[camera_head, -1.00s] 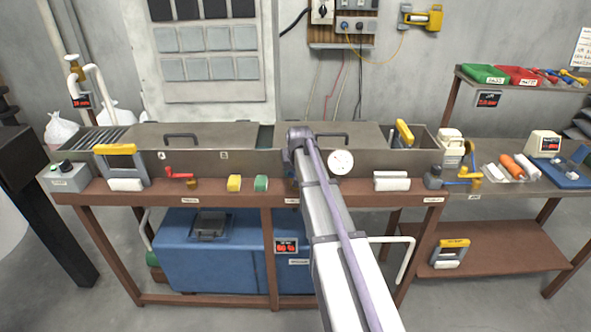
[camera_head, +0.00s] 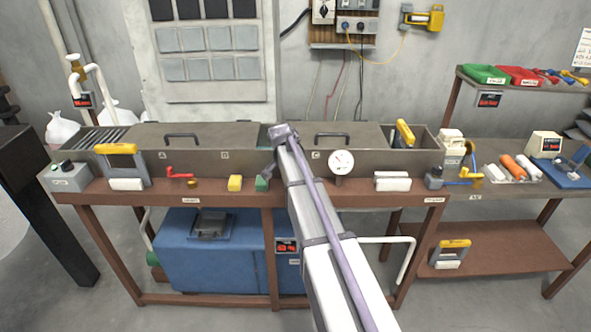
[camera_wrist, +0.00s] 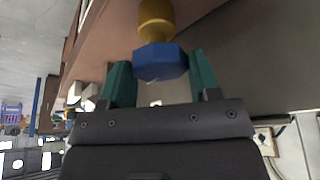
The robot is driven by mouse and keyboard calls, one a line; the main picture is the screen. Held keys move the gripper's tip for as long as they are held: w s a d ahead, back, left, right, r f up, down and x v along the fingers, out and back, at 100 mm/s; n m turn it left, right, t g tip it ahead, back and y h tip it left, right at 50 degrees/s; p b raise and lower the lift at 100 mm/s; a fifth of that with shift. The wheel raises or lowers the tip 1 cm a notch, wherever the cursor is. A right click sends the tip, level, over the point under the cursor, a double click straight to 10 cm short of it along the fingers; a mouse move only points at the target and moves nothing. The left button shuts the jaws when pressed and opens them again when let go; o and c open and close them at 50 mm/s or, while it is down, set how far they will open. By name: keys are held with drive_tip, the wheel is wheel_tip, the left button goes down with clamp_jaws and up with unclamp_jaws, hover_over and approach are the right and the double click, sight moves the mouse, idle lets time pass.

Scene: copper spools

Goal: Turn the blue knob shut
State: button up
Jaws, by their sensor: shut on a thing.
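The blue knob (camera_wrist: 160,62) is a faceted blue piece on a rounded brass stem (camera_wrist: 156,20), seen at the top middle of the wrist view. My gripper (camera_wrist: 159,70) has its two green fingers on either side of the knob and is shut on it. In the head view the knob is hidden. There my arm reaches the front of the long grey trough, just left of the round white gauge (camera_head: 341,162), and the fingers are hard to make out.
A white roll (camera_head: 392,184) lies to the right. The trough (camera_head: 225,165) stands close behind. The floor in front is clear.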

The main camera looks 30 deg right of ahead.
drive_tip(key=shift+m, duration=0.6)
drive_tip(key=shift+g, duration=0.3)
drive_tip(key=o, duration=0.9)
drive_tip(key=shift+r, duration=0.1)
drive_tip(key=p+v, duration=1)
drive_tip(key=shift+a+r, duration=0.2)
drive_tip(key=shift+r, duration=0.05)
